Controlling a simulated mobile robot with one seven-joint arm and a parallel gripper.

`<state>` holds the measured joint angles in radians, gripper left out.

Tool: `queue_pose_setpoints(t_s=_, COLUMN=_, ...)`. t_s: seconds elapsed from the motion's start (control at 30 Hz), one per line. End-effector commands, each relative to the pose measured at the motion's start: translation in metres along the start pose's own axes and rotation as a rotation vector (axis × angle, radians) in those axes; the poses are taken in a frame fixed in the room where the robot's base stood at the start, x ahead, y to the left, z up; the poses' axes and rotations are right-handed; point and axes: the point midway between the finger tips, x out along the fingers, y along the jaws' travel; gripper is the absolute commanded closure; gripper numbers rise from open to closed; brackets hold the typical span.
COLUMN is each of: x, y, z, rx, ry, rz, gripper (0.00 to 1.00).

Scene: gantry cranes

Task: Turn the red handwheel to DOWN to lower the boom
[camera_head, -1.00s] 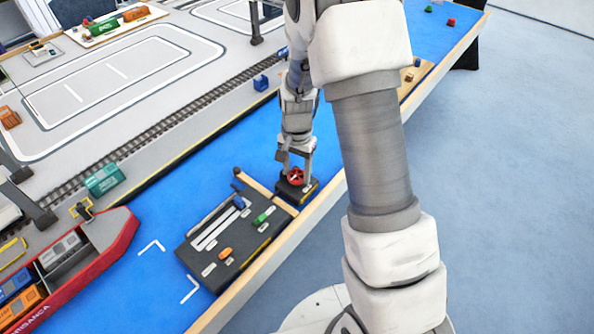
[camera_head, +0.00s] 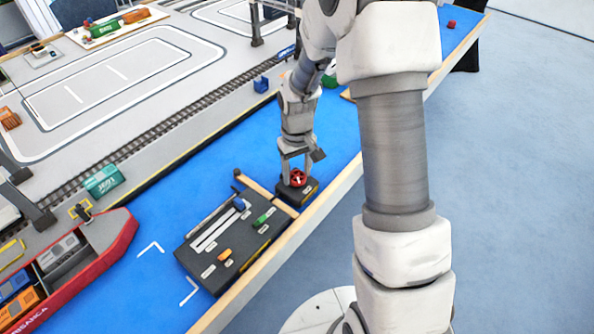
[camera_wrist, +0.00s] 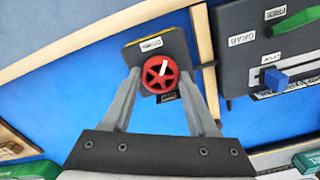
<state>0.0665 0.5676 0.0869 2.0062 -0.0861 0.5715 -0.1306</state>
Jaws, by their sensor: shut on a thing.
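The red handwheel (camera_head: 297,178) sits on a small dark box (camera_head: 284,190) near the wooden front edge of the blue table. In the wrist view the red handwheel (camera_wrist: 160,74) shows its spokes and a white pointer mark. A label on the box lies above the wheel and another, partly hidden, lies below it; I cannot read either surely. My gripper (camera_head: 294,176) reaches down from above, its two fingers shut on opposite sides of the wheel. In the wrist view my gripper (camera_wrist: 160,80) has a finger on each side of the rim. The boom cannot be made out.
A dark control panel (camera_head: 212,268) with coloured sliders and labels is left of the wheel box. A wooden bar (camera_head: 262,190) runs between them. A red ship (camera_head: 120,238) with containers is at left. Blue surface is clear right of the wheel.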

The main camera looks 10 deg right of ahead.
Motion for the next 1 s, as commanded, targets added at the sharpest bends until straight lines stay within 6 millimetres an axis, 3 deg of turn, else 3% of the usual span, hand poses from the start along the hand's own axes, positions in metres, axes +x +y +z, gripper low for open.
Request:
queue_pose_setpoints(t_s=0.5, x=-0.0023, y=-0.0002, z=-0.0007, rx=-0.443, ry=0.002, rz=0.0, gripper=0.97)
queue_pose_setpoints(t_s=1.0, x=-0.0016, y=-0.0001, z=-0.0008, rx=-0.624, ry=0.002, rz=0.002, gripper=0.97)
